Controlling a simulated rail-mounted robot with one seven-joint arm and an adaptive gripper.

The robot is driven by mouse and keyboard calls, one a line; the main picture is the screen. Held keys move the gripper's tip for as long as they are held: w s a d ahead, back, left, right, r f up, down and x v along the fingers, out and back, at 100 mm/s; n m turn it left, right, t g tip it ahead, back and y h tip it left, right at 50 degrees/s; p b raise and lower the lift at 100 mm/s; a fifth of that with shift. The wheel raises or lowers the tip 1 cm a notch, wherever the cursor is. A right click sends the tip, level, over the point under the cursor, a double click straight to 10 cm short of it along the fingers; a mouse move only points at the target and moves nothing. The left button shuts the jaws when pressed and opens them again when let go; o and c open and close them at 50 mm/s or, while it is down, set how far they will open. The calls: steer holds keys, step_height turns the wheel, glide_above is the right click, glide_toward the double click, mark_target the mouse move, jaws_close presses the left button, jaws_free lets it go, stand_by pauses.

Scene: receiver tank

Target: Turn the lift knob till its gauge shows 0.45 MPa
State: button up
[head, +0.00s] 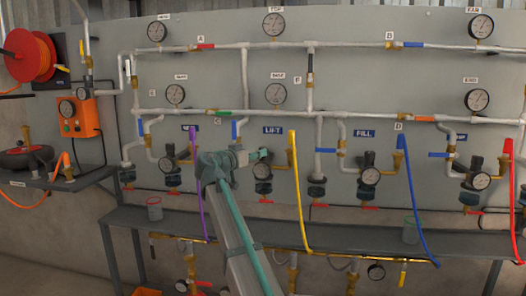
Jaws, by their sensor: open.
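The blue LIFT label (273,130) is on the grey panel at the middle of the head view. Below it is the lift gauge (262,171), a small round dial with a pale face. Its needle is too small to read. The lift knob sits just above the gauge and is largely hidden by my gripper, so its setting does not show. My gripper (263,154) is open and reaches in from the left at knob height. I cannot tell whether its fingers touch the knob or are around it.
A purple hose (200,200) hangs left of my arm and a yellow hose (297,190) hangs right of the lift gauge. The FILL gauge (371,176) and knob (369,158) are further right.

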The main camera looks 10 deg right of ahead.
steer(key=shift+v, duration=2.5)
